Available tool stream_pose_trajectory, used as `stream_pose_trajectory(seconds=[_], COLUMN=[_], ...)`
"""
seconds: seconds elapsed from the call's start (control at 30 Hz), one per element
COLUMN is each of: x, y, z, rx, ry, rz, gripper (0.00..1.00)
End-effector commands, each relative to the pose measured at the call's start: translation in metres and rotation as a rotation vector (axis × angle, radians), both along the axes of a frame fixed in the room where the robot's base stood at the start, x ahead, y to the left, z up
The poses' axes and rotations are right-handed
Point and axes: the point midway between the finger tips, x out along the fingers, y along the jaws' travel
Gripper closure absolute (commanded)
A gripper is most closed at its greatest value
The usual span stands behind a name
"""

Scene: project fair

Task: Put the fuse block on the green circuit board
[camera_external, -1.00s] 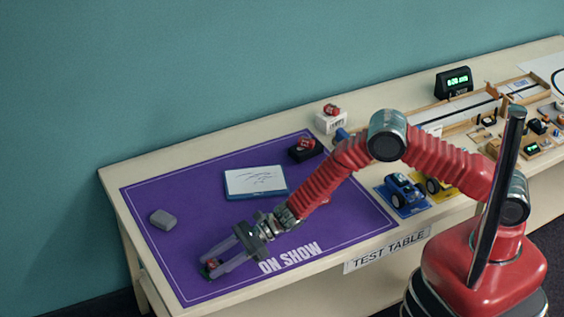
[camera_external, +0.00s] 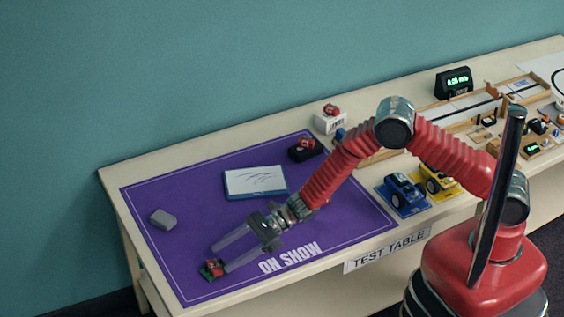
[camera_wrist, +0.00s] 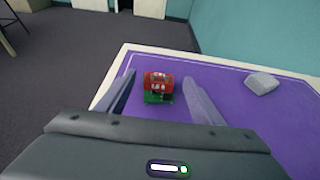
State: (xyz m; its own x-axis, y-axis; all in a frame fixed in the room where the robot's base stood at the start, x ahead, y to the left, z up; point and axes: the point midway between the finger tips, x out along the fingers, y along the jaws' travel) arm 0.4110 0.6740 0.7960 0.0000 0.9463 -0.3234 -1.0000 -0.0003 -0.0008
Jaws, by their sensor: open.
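A red block with light markings, which looks like the fuse block (camera_wrist: 158,81), sits on the green circuit board (camera_wrist: 153,98) near the corner of the purple mat. In the external view the red block (camera_external: 213,265) and the green board (camera_external: 206,275) show at the mat's front left. The block looks about level, resting on the board. My gripper (camera_external: 221,259) is open and empty. Its two fingers point toward the block, and in the wrist view the block shows between them, beyond my gripper's body. I see no finger touching it.
A grey block (camera_external: 163,219) lies on the mat at the left. A white tablet-like pad (camera_external: 256,181) and a black box with a red top (camera_external: 305,150) are farther back. Blue (camera_external: 403,194) and yellow (camera_external: 437,180) toy cars stand to the right. The mat (camera_external: 195,200) is clear between them.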

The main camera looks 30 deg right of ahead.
Motion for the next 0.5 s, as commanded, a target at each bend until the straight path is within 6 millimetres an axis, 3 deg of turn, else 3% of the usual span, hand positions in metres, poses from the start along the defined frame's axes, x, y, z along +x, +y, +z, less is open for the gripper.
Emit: stream_pose_trajectory(seconds=[0.3, 0.5], x=[0.001, 0.0], y=[-0.051, -0.068], z=[0.018, 0.024], rx=[-0.001, 0.0], ry=[-0.001, 0.001], rz=[-0.002, -0.001], gripper=[0.4, 0.4])
